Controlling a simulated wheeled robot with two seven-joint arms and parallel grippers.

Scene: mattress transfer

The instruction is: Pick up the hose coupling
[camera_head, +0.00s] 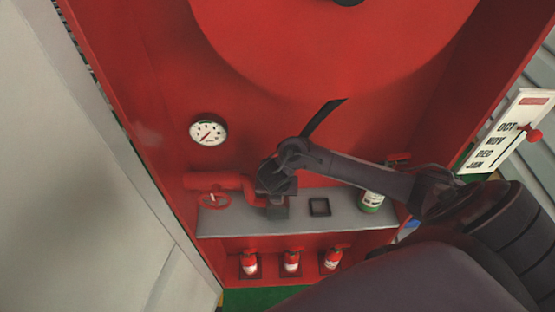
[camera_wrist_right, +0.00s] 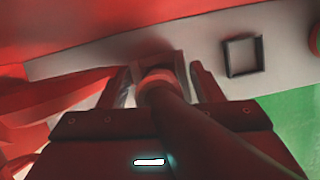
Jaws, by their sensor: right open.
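My right gripper (camera_head: 277,207) is over the left part of the grey shelf, beside the red pipe. In the right wrist view my right gripper (camera_wrist_right: 156,75) is open, with one finger on each side of the hose coupling (camera_wrist_right: 155,78). The coupling is a pale reddish ring at the end of a dark hose (camera_wrist_right: 185,125). I cannot tell whether the fingers touch it. In the head view the coupling is hidden behind my gripper and wrist; only a piece of the black hose (camera_head: 322,117) shows below the reel. My left gripper is not in view.
The grey shelf (camera_head: 240,223) bears an empty square frame (camera_head: 320,207) and a green-and-white canister (camera_head: 372,200). A red pipe with a valve wheel (camera_head: 213,201) is at left, under a gauge (camera_head: 208,131). Three small extinguishers (camera_head: 291,262) stand below. The large red reel (camera_head: 335,50) is above.

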